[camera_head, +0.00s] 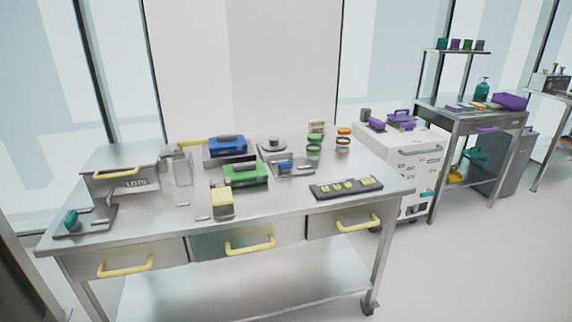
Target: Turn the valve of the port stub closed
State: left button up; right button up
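I cannot tell for certain which part is the port stub. A blue fitting (285,167) sits on a small metal plate towards the back right of the steel table (275,200), and it may be the valve. A teal fitting (71,218) stands on a grey plate (97,222) at the table's front left corner. Both are too small to read a handle position. Neither of my grippers shows in this view.
A steel box with a yellow handle (120,178), a blue case (228,145), a green case (245,175), a yellow-topped block (222,204) and a dark tray (346,188) stand on the table. A white cart (410,160) is close at right. Open floor lies right.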

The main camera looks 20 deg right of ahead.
aim_at(284, 166)
jog(key=i+l, duration=0.1)
jog(key=i, duration=0.35)
jog(key=i+l, duration=0.1)
jog(key=i, duration=0.35)
